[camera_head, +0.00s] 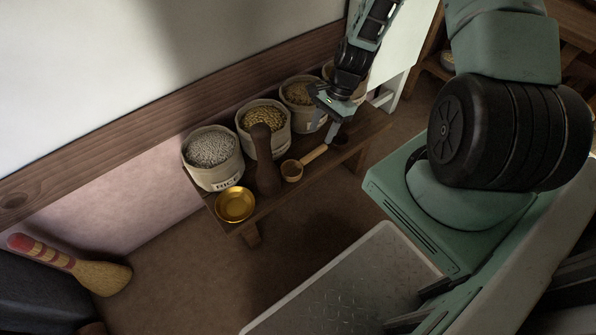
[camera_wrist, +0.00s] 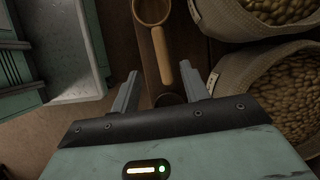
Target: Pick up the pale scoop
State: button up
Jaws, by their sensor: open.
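The pale scoop lies on the wooden bench, with its round bowl (camera_head: 291,171) to the left and its light handle (camera_head: 314,154) pointing up and right. In the wrist view its bowl is at the top and its pale handle (camera_wrist: 161,55) points down toward my jaws. My gripper (camera_head: 333,131) is open and empty above the bench, by the handle's end. In the wrist view my gripper's fingers (camera_wrist: 160,90) are spread apart. The handle's end lies beyond and between them, with no visible contact.
Several sacks of grain, one a rice sack (camera_head: 213,165), line the back of the bench (camera_head: 247,222). A dark brown upright object (camera_head: 265,160) and a brass bowl (camera_head: 235,205) stand left of the scoop. A brush (camera_head: 95,275) leans at the far left.

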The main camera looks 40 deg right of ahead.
aim_at(312, 154)
jog(key=b+x, duration=0.1)
jog(key=x, duration=0.3)
jog(key=shift+a+f, duration=0.1)
jog(key=shift+f, duration=0.25)
jog(key=shift+b+x, duration=1.55)
jog(key=shift+x, duration=1.05)
jog(key=shift+w+f, duration=0.1)
jog(key=shift+f, duration=0.05)
grip_shut()
